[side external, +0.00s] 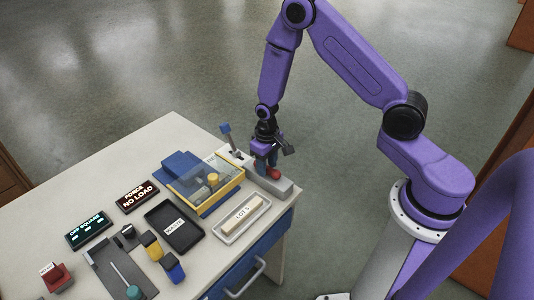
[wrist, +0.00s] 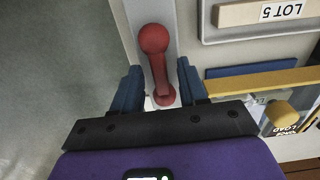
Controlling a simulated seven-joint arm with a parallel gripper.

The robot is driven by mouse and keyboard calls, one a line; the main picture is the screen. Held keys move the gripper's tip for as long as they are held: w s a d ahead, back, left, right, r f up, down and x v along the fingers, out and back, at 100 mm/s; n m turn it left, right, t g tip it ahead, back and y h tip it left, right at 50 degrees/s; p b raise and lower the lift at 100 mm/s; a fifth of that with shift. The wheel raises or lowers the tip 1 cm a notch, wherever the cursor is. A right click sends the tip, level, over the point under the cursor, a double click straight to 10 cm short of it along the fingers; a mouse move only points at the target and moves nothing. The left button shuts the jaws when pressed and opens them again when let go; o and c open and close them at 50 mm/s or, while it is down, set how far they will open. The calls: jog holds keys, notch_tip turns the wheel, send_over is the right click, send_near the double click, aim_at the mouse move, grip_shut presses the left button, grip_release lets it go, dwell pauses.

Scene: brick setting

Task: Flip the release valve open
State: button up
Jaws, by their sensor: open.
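A red lever with a ball-shaped end, which looks like the release valve handle (wrist: 154,42), is in the wrist view and runs from its ball down to a round red pivot. It sits on a pale grey block (side external: 284,188) at the table's right corner, where its red end (side external: 273,174) shows below my gripper. My gripper (wrist: 159,68) is open, with one blue finger on each side of the lever's shaft and a visible gap to each. In the side view my gripper (side external: 267,162) points down over the block and hides part of the lever.
A tray marked LOT 5 (side external: 220,232) and a yellow-framed clear box (side external: 178,190) stand beside the block. A blue-ended lever (side external: 226,130) rises behind. Two lit displays, OFF SQUARE (side external: 80,236) and FORCE NO LOAD (side external: 126,200), lie farther left. The table edge is close.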

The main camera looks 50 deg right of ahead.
notch_tip(320, 180, up, 17)
jog(key=shift+r, duration=0.2)
dwell(0.5)
jog(key=shift+a, duration=0.1)
jog(key=s+a+r+n, duration=0.1)
jog(key=s+n, duration=0.3)
jog(key=s, duration=0.5)
jog(key=s+a+r+n, duration=0.2)
jog(key=s+r+n, duration=0.1)
jog(key=s, duration=0.6)
jog(key=s+a+r+n, duration=0.1)
jog(key=s+r+n, duration=0.2)
jog(key=s, duration=0.6)
jog(key=shift+a+n, duration=0.3)
jog(key=shift+n, duration=0.9)
